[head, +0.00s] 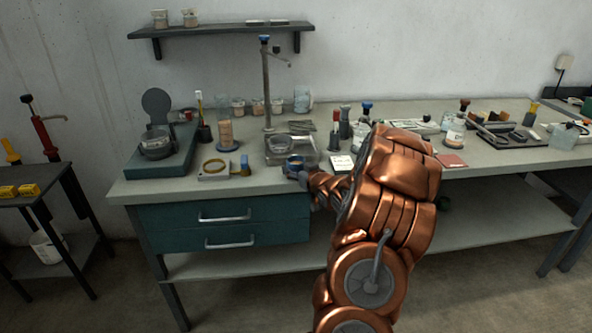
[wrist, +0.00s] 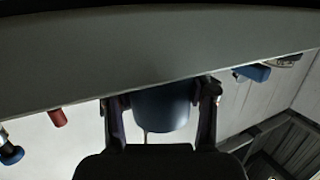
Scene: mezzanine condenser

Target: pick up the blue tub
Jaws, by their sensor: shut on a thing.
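The blue tub (wrist: 162,108) is between the two dark fingers of my gripper (wrist: 160,118) in the wrist view, with a finger against each side. My gripper is shut on it. In the head view the tub (head: 293,162) shows small at the front edge of the bench, and my gripper (head: 300,174) reaches it from the front right. My copper arm hides part of the bench to the right. I cannot tell whether the tub touches the bench top or is just above it.
A clear box (head: 291,151) and a stand (head: 267,90) are close behind the tub. Teal drawers (head: 226,225) are below the bench top.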

